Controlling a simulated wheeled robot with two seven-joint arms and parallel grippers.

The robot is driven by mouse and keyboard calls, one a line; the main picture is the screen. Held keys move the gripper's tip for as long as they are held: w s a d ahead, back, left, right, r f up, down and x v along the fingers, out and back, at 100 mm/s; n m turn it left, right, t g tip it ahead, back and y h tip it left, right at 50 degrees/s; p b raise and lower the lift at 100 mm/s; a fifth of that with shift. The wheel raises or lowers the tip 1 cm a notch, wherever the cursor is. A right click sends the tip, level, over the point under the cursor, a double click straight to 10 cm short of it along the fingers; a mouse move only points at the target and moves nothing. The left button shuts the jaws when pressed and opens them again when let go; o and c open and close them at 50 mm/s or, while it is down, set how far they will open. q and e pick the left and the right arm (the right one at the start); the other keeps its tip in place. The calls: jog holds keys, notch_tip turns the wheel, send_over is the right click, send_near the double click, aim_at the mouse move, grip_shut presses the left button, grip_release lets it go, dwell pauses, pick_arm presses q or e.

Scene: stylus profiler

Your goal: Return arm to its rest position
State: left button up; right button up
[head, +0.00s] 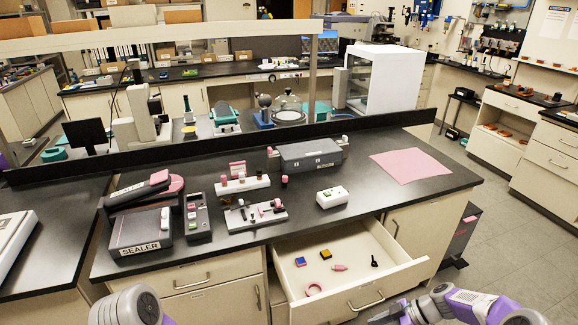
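My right arm comes in at the lower right, bent, white and purple. Its dark gripper (388,314) is partly seen at the bottom edge, in front of the open drawer (365,300) and apart from its contents. I cannot make out its finger gap, and nothing clearly shows in it. My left arm shows only as a rounded white and purple link at the bottom left; its gripper is out of the picture. On the black bench (300,210) stand a grey box (310,153), a white base with small pink and dark parts (255,215) and a white block with buttons (332,197).
A dark sealer (140,233) and a button box (197,216) stand at the left. A pink mat (410,165) lies bare at the right. The open drawer juts out, holding a pink ring (314,289) and several small items. Bench space before the mat is clear.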

pick_arm(q)
notch_tip(320, 180, down, 6)
jog(key=b, duration=0.6)
jog(key=shift+s+f, duration=0.15)
jog(key=shift+s, duration=0.1)
pick_arm(e)
jog(key=s+a+f+m+h, duration=0.3)
jog(key=s+a+f+m, duration=0.4)
jog(key=f, duration=0.4)
jog(key=s+a+f+m+h, duration=0.2)
jog(key=s+a+f+m, duration=0.6)
jog(key=s, duration=0.4)
notch_tip(320, 180, down, 3)
jog(key=shift+r+m+h, duration=0.1)
jog(key=shift+m+h, duration=0.3)
jog(key=shift+m, duration=0.5)
jog(key=shift+s+a, duration=0.1)
pick_arm(q)
jog(key=shift+c, duration=0.2)
pick_arm(e)
jog(key=shift+c, duration=0.2)
